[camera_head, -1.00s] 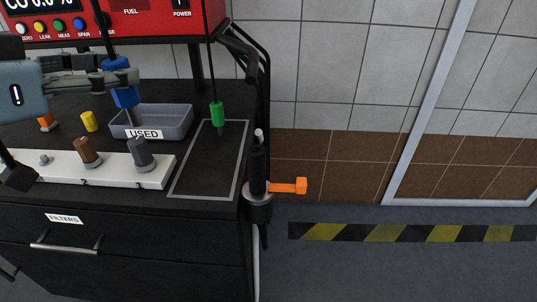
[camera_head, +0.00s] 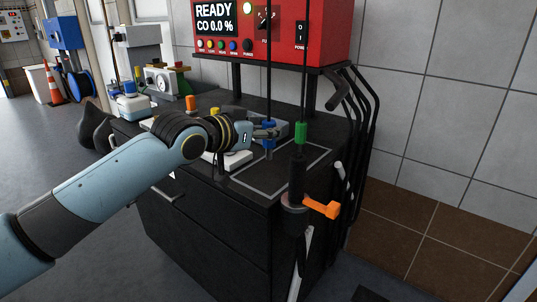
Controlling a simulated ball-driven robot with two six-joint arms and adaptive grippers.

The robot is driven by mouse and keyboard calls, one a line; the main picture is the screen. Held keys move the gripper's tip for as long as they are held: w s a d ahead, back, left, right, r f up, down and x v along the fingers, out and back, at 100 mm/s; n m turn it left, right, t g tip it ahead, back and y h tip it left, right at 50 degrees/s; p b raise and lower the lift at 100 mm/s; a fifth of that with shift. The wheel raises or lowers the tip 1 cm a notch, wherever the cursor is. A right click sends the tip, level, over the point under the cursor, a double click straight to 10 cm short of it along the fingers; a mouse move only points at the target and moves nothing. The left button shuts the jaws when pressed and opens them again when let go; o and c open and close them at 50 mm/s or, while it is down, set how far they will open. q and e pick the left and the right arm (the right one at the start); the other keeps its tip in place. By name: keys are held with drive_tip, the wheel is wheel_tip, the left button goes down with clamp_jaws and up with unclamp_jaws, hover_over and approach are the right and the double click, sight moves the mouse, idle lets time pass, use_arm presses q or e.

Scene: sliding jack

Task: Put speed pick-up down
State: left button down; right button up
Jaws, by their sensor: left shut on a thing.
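The speed pick-up appears to be the blue cylindrical piece (camera_head: 268,140) with a dark lower end, in line with a thin black cable from above. My left gripper (camera_head: 264,133) is shut on it, over the bench top. The grey-outlined rectangle (camera_head: 238,181) on the black bench is bare, in front and to the right of the held piece. My left arm and gripper hide part of the bench behind. My right gripper is not in view.
A green piece (camera_head: 300,132) hangs on another cable to the right. A black holder with an orange handle (camera_head: 321,208) stands at the bench's corner. A red analyser (camera_head: 280,28) reading READY is above. A white rail (camera_head: 232,161) lies partly behind my arm.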

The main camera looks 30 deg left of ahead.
use_arm(q)
drive_tip(key=shift+w+a+f+b, duration=0.25)
drive_tip(key=shift+w+f, duration=0.2)
drive_tip(key=shift+f, duration=0.5)
drive_tip(key=shift+w+a+f+b, duration=0.3)
drive_tip(key=shift+w+f, duration=0.1)
drive_tip(key=shift+f, duration=0.55)
drive_tip(key=shift+w+a+f+b, duration=0.25)
drive_tip(key=shift+w+f, duration=0.2)
drive_tip(key=shift+f, duration=0.5)
drive_tip(key=shift+f, duration=0.15)
drive_tip(key=c, duration=1)
unclamp_jaws()
